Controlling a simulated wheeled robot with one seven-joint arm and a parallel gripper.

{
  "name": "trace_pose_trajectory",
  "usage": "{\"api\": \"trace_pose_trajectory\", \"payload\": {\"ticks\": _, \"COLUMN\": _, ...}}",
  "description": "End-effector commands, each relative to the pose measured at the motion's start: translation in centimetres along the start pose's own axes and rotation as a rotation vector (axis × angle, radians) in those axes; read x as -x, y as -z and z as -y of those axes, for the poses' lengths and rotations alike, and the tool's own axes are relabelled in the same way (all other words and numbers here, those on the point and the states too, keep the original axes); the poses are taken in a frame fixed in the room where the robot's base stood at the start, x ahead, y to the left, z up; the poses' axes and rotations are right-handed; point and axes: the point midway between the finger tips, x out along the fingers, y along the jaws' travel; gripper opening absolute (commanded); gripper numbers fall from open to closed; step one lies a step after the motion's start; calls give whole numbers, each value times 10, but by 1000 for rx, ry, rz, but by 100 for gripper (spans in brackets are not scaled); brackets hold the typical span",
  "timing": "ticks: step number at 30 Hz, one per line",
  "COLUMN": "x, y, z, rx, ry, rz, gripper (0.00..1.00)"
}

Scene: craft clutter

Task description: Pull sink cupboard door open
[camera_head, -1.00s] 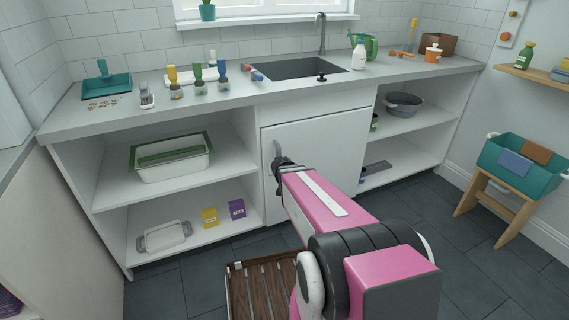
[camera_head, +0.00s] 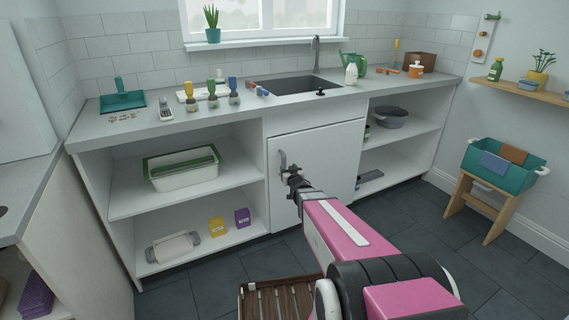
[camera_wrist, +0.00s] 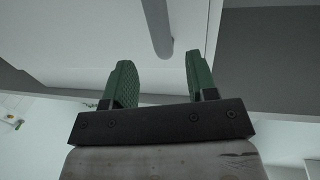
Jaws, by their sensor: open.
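The white sink cupboard door (camera_head: 325,165) stands under the sink, between two open shelf bays. It looks shut or nearly so; I cannot tell if there is a small gap. Its grey vertical bar handle (camera_head: 283,160) is near the door's left edge. My gripper (camera_head: 291,174) is at the handle's lower end, in front of the door. In the wrist view my gripper (camera_wrist: 160,75) is open, with green pads apart. The end of the handle (camera_wrist: 159,28) shows between and just beyond the fingertips, with nothing clasped. Contact cannot be told.
A slatted brown wooden piece (camera_head: 275,300) is on the floor below the door. The left bay holds a white-and-green bin (camera_head: 182,172) and small boxes. A teal tub (camera_head: 510,165) on a wooden stand is at right. Dark floor between is clear.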

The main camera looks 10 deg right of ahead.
Motion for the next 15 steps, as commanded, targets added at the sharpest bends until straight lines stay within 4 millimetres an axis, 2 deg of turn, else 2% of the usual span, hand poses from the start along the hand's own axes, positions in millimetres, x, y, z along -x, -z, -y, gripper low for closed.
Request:
{"api": "trace_pose_trajectory", "payload": {"ticks": 1, "x": -13, "y": -1, "z": -1, "rx": 0, "ry": 0, "rz": -1, "gripper": 52}}
{"api": "trace_pose_trajectory", "payload": {"ticks": 9, "x": -60, "y": -1, "z": -1, "rx": 0, "ry": 0, "rz": 0, "gripper": 52}}
{"api": "trace_pose_trajectory", "payload": {"ticks": 15, "x": -77, "y": 0, "z": 0, "rx": 0, "ry": -1, "rz": 1, "gripper": 52}}
